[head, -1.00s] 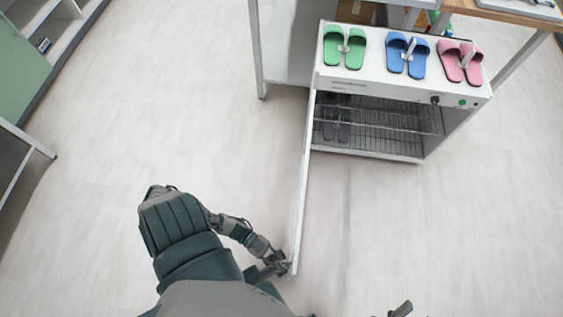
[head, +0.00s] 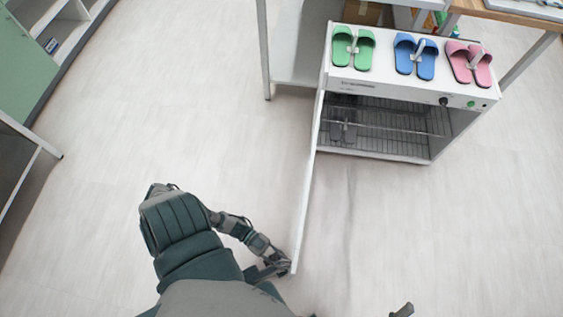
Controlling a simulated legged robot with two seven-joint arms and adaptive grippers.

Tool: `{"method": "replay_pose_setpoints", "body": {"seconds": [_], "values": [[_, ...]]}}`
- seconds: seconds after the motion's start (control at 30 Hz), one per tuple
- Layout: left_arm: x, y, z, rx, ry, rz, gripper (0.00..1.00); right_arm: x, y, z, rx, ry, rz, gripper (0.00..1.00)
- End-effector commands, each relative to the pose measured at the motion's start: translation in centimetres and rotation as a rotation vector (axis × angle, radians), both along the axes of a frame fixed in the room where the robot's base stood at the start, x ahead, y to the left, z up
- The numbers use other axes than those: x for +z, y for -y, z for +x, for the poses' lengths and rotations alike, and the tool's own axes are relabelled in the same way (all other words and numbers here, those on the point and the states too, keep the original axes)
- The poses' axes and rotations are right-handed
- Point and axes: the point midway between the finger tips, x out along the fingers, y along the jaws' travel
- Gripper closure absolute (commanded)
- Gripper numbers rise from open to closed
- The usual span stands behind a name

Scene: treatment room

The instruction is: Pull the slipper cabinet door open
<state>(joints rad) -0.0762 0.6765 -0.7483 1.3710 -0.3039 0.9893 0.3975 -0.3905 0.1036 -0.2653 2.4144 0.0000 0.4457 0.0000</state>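The white slipper cabinet (head: 375,78) stands at the upper right, with wire racks (head: 385,125) showing inside. Its door (head: 308,190) is swung wide open, hinged at the cabinet's left side and reaching toward me. My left gripper (head: 280,265) is at the door's free edge, close to or touching it. Whether its fingers are closed on the edge is too small to tell. Of my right arm, only a small dark tip (head: 403,310) shows at the bottom edge; its fingers cannot be made out.
Green slippers (head: 353,48), blue slippers (head: 416,57) and pink slippers (head: 469,63) sit on the cabinet top. A white shelf frame (head: 266,60) stands just left of the cabinet. Another frame (head: 35,140) is at the far left. The floor between is clear.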

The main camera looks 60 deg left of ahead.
Motion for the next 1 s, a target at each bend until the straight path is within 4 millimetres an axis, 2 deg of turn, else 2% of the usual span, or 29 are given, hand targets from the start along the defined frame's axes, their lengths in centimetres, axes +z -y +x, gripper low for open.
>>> {"method": "replay_pose_setpoints", "body": {"seconds": [0.17,0.27,0.5,0.7,1.0], "values": [[0.0,-0.8,-0.3,0.0,-0.002,0.002,0.77,0.0,-0.1,-0.1,0.003,0.0,0.0,0.6],[-0.1,-2.4,-1.0,0.0,-0.003,0.003,0.77,0.0,0.0,-0.1,0.003,0.0,0.0,0.6],[-0.2,-7.5,-2.9,0.0,-0.004,0.004,0.77,0.0,0.0,-0.1,0.002,0.0,0.001,0.6],[-0.2,-10.5,-3.9,0.001,-0.003,0.001,0.77,0.0,0.0,-0.1,0.001,0.0,0.002,0.6],[-0.1,-11.3,-4.3,0.0,-0.002,-0.001,0.77,0.0,0.0,-0.1,0.001,0.0,0.002,0.6]]}}
